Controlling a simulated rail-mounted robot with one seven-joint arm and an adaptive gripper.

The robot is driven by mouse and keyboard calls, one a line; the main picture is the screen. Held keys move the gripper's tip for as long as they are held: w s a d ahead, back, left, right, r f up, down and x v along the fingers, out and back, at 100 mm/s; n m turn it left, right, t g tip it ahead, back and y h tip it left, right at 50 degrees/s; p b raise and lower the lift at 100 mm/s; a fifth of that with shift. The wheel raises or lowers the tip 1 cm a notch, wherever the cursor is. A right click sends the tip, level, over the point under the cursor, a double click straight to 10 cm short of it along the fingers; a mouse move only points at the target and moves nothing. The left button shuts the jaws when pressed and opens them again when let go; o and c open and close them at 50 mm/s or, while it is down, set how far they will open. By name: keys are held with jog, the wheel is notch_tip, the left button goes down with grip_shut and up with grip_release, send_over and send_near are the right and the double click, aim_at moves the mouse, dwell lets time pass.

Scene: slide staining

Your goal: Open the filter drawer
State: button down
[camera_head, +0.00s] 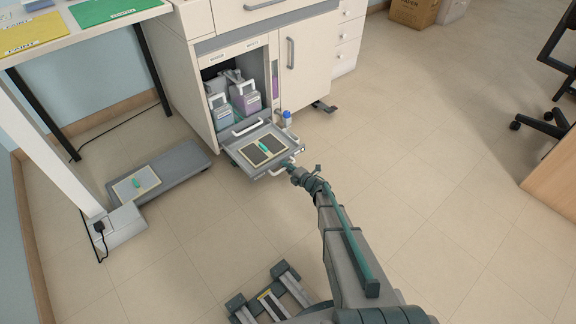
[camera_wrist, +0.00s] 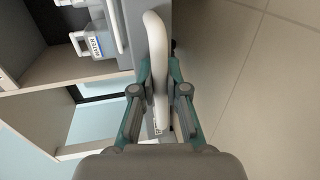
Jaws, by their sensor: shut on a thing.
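My gripper (camera_head: 292,167) is at the right end of this handle. In the wrist view, the handle (camera_wrist: 158,45) runs up between the two fingers of my gripper (camera_wrist: 159,75), which is shut on it. The fingers hide part of the handle.
Jugs (camera_head: 246,99) stand in the open cabinet bay above the drawer. A blue-capped bottle (camera_head: 287,118) is by the drawer's right back corner. A low grey platform (camera_head: 178,170) lies on the floor to the left. The floor (camera_head: 420,150) to the right is clear.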

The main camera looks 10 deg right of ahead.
jog(key=c, duration=1.2)
grip_release()
jog(key=v, duration=1.2)
